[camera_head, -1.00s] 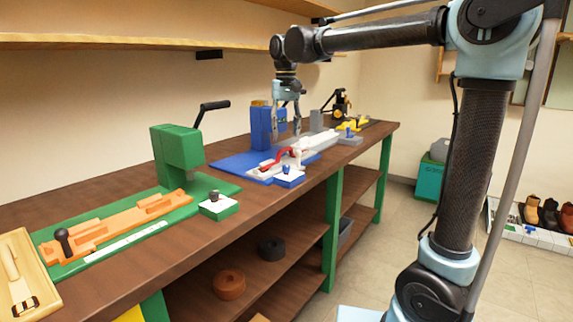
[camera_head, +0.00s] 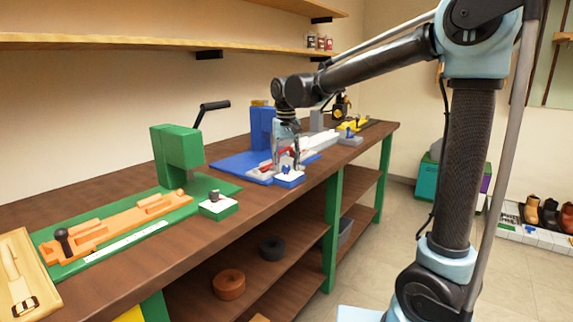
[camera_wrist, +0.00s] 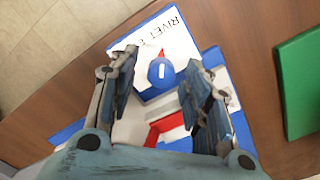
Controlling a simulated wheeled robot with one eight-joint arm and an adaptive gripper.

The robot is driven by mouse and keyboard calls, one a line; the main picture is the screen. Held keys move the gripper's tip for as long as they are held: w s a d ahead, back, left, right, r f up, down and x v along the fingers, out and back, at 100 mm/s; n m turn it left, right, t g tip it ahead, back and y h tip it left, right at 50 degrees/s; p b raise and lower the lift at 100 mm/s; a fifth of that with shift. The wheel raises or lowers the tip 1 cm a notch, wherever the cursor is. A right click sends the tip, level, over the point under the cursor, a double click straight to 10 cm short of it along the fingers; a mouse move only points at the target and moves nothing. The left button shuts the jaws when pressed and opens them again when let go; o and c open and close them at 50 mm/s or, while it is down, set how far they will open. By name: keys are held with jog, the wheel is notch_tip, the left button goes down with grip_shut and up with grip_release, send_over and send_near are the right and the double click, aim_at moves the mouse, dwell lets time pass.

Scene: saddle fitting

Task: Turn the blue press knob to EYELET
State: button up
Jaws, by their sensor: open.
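The blue press (camera_head: 262,128) stands on its blue base on the bench. Its small blue knob (camera_head: 286,169) sits on the white-topped selector block (camera_head: 290,179) at the bench's front edge. My gripper (camera_head: 287,160) is above the selector block, pointing down. In the wrist view, my open gripper (camera_wrist: 163,72) has its two fingers on either side of the blue knob (camera_wrist: 160,73). I cannot tell whether they touch it. The knob has a white mark, and a red pointer shows beside it. The white label (camera_wrist: 165,38) reads "RIVET"; the following word is mostly cut off or hidden.
A red handle (camera_wrist: 165,127) and white parts lie close to the knob. The green press (camera_head: 175,150) with its own selector block (camera_head: 219,205) stands to the left. A yellow-based machine (camera_head: 368,124) is farther back. Floor is free in front of the bench.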

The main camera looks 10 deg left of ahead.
jog(key=shift+c, duration=0.5)
grip_shut()
jog(key=n, duration=0.6)
jog(key=shift+n, duration=0.3)
jog(key=n, duration=0.3)
jog(key=shift+n, duration=0.3)
jog(key=shift+w+n, duration=0.1)
jog(key=shift+n, duration=1.7)
